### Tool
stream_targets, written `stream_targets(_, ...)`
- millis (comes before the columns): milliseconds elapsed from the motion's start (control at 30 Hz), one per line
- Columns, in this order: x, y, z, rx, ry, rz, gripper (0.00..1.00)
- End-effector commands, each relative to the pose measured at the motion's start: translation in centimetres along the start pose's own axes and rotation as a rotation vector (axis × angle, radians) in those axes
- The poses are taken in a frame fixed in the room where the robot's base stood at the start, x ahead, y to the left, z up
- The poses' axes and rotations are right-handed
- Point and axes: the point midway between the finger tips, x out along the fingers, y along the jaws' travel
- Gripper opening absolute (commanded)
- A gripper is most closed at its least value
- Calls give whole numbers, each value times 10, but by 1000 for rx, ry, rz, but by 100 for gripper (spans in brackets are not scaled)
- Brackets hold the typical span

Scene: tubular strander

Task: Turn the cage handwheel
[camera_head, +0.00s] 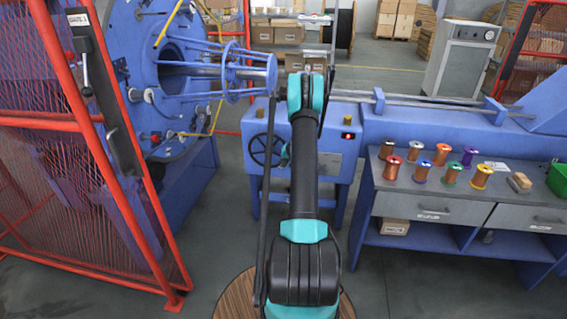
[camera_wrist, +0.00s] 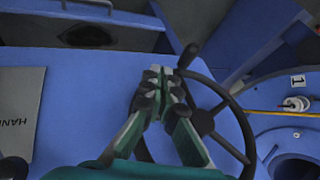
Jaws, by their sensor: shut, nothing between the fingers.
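The cage handwheel (camera_head: 254,150) is a black spoked wheel on the front of the blue machine housing, left of my arm in the head view. In the wrist view the handwheel (camera_wrist: 204,122) is at the right of my gripper, its lower left part hidden by the fingers. A dark handle (camera_wrist: 188,56) sticks out from its upper rim. My gripper (camera_wrist: 160,73) is shut and empty, its fingertips just left of this handle. I cannot tell whether they touch it. In the head view my arm hides most of the gripper.
A plate with partly visible lettering (camera_wrist: 22,112) is on the housing at the left. A red mesh guard (camera_head: 85,150) stands left of the machine. The blue cage (camera_head: 235,70) is above the wheel. A bench (camera_head: 450,200) with several coloured spools is at the right.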

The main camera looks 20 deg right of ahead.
Motion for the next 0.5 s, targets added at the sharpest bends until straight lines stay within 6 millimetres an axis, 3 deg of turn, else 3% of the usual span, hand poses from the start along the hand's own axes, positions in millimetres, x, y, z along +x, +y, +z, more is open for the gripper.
stream_targets(200,39,-1,0,-1,0,0,0)
stream_targets(500,60,-27,4,-1,0,0,0)
